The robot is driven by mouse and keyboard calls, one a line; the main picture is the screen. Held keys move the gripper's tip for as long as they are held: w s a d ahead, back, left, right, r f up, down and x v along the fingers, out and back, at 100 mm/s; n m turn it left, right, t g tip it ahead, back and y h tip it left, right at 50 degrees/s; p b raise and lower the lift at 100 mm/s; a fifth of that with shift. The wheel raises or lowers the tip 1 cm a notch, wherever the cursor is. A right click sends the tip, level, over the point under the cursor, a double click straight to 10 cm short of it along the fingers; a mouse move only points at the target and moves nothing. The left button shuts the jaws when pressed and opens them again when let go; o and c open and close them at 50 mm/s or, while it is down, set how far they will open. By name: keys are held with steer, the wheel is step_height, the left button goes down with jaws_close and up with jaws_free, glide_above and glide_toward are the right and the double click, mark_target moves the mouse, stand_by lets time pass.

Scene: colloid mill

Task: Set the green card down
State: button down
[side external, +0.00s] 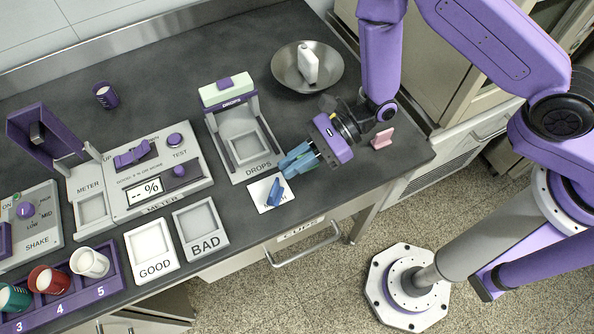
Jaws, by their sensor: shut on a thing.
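My gripper (305,161), with a purple body, reaches down from the right over the front part of the bench. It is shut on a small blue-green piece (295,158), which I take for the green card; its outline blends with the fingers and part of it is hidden. Just below and left of it, a white plate (266,205) with partly covered lettering lies on the bench. A small blue piece (274,192) stands on that plate. I cannot tell whether the gripper touches it.
The DROPS station (256,168) stands close left of my gripper. A steel bowl (284,79) holding a white bottle (308,63) is behind. A pink block (382,138) lies near the right edge. GOOD (154,268) and BAD (206,244) trays sit front left, beside a cup rack (113,281).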

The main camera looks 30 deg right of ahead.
mark_target(280, 185)
steer(key=shift+f, duration=2.3)
steer(key=shift+f, duration=0.1)
steer(key=c, duration=1.2)
jaws_free()
